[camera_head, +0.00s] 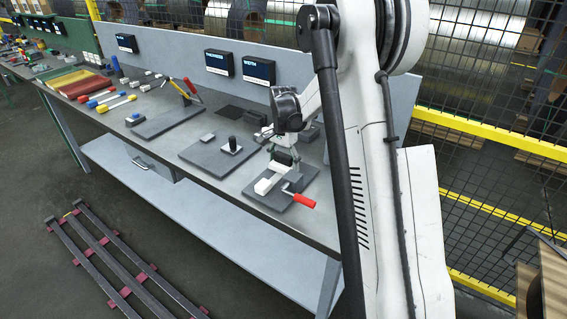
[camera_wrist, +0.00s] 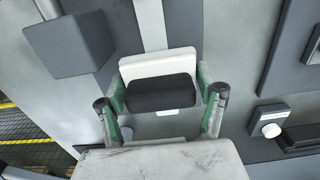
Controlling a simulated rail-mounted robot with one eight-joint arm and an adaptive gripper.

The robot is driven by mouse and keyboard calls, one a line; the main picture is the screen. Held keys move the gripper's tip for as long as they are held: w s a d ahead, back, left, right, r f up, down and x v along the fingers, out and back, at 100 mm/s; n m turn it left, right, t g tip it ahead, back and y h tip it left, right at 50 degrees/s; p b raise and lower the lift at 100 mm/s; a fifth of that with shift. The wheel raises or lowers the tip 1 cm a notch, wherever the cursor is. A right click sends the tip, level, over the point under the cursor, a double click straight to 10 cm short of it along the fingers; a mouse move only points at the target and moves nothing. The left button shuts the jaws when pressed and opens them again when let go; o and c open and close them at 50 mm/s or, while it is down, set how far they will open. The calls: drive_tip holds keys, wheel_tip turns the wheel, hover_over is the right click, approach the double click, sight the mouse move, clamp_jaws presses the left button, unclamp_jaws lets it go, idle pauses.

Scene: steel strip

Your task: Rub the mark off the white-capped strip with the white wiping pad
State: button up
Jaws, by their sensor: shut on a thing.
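My gripper (camera_head: 283,152) is low over the fixture plate at the near right end of the bench. In the wrist view my gripper (camera_wrist: 162,96) is shut on the black grip of the white wiping pad (camera_wrist: 160,62), one finger on each side. A pale strip (camera_wrist: 149,22) runs from the top edge toward the pad, which hides part of it. In the head view a white block-like end (camera_head: 265,185) lies on the plate below my gripper. Whether the pad touches the strip cannot be told. No mark can be seen.
Another plate with a black knob (camera_head: 232,144) lies to the left. Several coloured-handled tools (camera_head: 103,98) lie farther left. A dark block (camera_wrist: 72,45) stands near my left finger.

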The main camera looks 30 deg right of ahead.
sight(284, 154)
drive_tip(key=shift+f+b, duration=0.35)
drive_tip(key=shift+f, duration=0.1)
idle(0.4)
drive_tip(key=shift+w, duration=0.1)
drive_tip(key=shift+w+a, duration=0.45)
drive_tip(key=shift+w, duration=0.25)
drive_tip(key=shift+s+d+b, duration=0.35)
drive_tip(key=shift+s+d, duration=0.1)
drive_tip(key=shift+s, duration=0.4)
drive_tip(key=shift+s+d+b, duration=0.35)
drive_tip(key=shift+s+d, duration=0.05)
drive_tip(key=shift+s, duration=0.4)
drive_tip(key=shift+w+a+b, duration=0.2)
drive_tip(key=shift+w+a, duration=0.25)
drive_tip(key=shift+w, duration=0.4)
drive_tip(key=shift+w+a+b, duration=0.15)
drive_tip(key=shift+w+a, duration=0.25)
drive_tip(key=shift+w, duration=0.4)
drive_tip(key=shift+s+d+b, duration=0.25)
drive_tip(key=shift+s+d, duration=0.2)
drive_tip(key=shift+s, duration=0.35)
drive_tip(key=shift+s+d+b, duration=0.2)
drive_tip(key=shift+s+d, duration=0.2)
drive_tip(key=shift+s, duration=0.4)
drive_tip(key=shift+w+a, duration=0.4)
drive_tip(key=shift+w, duration=0.4)
drive_tip(key=shift+r+p, duration=1.5)
drive_tip(key=shift+r, duration=2.1)
